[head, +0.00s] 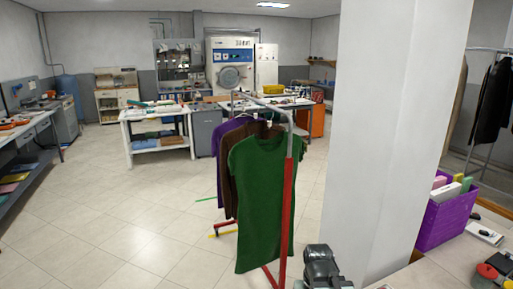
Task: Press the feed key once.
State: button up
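I cannot make out a feed key anywhere in the head view. A small white, flat item with a dark mark (484,233) lies on the counter (432,272) at the lower right; I cannot tell whether it bears a key. A dark grey mechanical shape stands at the bottom edge, left of the counter; I cannot tell whether it is part of my arm. No gripper fingers can be made out.
A red-posted garment rack (287,215) with green, brown and purple shirts stands in front. A white pillar (385,130) rises on the right. A purple bin (446,217) and red and dark round items (487,272) sit on the counter. The left floor is open.

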grip_shut()
dwell(1.5)
